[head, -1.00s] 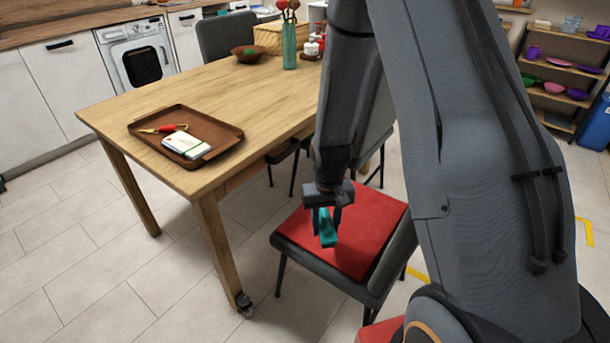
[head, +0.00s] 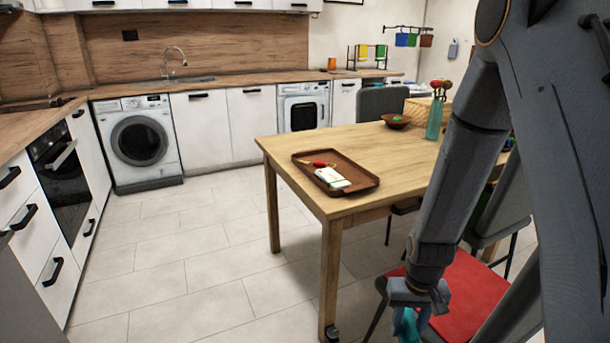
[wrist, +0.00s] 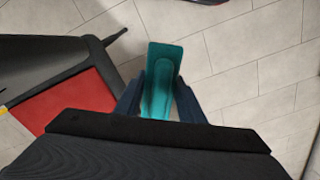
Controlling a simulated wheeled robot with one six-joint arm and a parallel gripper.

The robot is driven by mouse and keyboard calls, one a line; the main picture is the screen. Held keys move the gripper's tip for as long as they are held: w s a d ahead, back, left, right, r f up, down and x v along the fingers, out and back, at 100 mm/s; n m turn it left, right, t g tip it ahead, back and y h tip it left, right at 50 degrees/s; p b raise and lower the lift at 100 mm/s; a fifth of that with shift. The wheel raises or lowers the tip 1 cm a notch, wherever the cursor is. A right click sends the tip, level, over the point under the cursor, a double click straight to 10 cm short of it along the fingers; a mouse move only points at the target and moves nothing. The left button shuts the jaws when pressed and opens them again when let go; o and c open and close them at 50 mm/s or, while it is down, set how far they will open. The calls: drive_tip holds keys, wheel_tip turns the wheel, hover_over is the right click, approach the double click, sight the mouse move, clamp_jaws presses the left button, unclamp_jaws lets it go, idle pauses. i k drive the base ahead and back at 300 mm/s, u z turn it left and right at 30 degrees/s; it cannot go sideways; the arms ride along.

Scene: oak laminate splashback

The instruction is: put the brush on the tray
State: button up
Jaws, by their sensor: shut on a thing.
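My gripper (head: 412,318) hangs low over the front edge of the red-seated chair, to the right of the table's near leg. It is shut on a teal brush (wrist: 160,82). In the wrist view the brush sits between the two fingers with its broad end pointing away from me; its bristles are hidden. The brown tray (head: 366,184) lies on the near left part of the wooden table (head: 400,150), up and to the left of my gripper.
The chair with a red seat (head: 468,295) stands beside the table. A wooden bowl (head: 396,121) and a green vase (head: 434,122) stand toward the table's back. Tiled floor (head: 190,260) is clear left of the table. Cabinets and washing machines (head: 139,140) line the wall.

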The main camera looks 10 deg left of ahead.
sight(346, 172)
drive_tip(key=u, duration=2.05)
drive_tip(key=i, duration=1.4)
drive_tip(key=z, duration=2.5)
